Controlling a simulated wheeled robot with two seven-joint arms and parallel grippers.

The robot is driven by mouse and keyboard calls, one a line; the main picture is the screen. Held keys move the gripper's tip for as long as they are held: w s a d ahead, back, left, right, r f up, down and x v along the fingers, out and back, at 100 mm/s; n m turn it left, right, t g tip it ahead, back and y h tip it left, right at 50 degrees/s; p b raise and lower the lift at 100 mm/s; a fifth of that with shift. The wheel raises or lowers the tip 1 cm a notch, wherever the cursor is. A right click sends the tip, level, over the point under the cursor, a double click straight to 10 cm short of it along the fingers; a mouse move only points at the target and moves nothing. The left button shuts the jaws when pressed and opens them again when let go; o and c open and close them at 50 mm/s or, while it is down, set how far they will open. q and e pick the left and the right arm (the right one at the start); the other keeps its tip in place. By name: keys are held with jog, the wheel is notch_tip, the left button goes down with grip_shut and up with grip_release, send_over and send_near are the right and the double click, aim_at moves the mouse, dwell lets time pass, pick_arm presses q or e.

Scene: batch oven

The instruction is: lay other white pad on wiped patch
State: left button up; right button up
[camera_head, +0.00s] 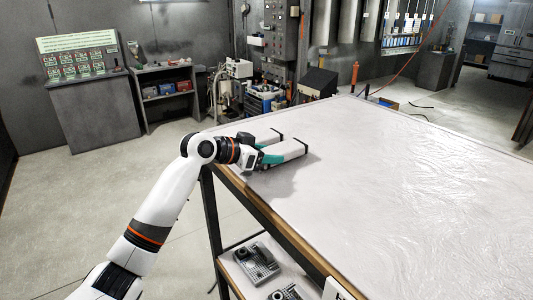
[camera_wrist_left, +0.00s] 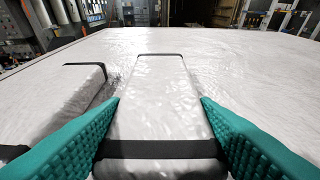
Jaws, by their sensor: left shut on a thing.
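My left gripper (camera_head: 264,153) is shut on a white pad (camera_head: 287,150) at the table's left edge. In the left wrist view, the held pad (camera_wrist_left: 160,105) lies lengthwise between the two teal fingers (camera_wrist_left: 160,125), with a dark band at its near end and another at its far end. I cannot tell whether its underside touches the table. A second white pad (camera_wrist_left: 52,100) with dark bands lies beside it on the left, a small gap apart. The tabletop (camera_head: 400,170) is covered in wrinkled, glossy film. No wiped patch stands out clearly. My right gripper is not in view.
The tabletop to the right of the pads is wide and clear. A shelf below the table holds grey metal parts (camera_head: 256,262). A cabinet (camera_head: 95,112) and a shelf unit (camera_head: 165,95) stand at the back left. An orange bottle (camera_head: 354,76) stands near the table's far corner.

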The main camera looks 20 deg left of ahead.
pick_arm(q)
jog(key=shift+f+b, duration=0.35)
jog(key=shift+f, duration=0.25)
jog(key=o, duration=1)
jog(key=shift+a, duration=0.1)
jog(key=shift+s+a+r, duration=0.1)
jog(key=shift+s+a, duration=0.1)
jog(key=shift+s, duration=0.05)
jog(key=b+v, duration=0.3)
jog(key=v, duration=0.8)
jog(key=shift+s+r+b, duration=0.1)
jog(key=shift+r+b, duration=0.1)
jog(key=shift+b, duration=0.1)
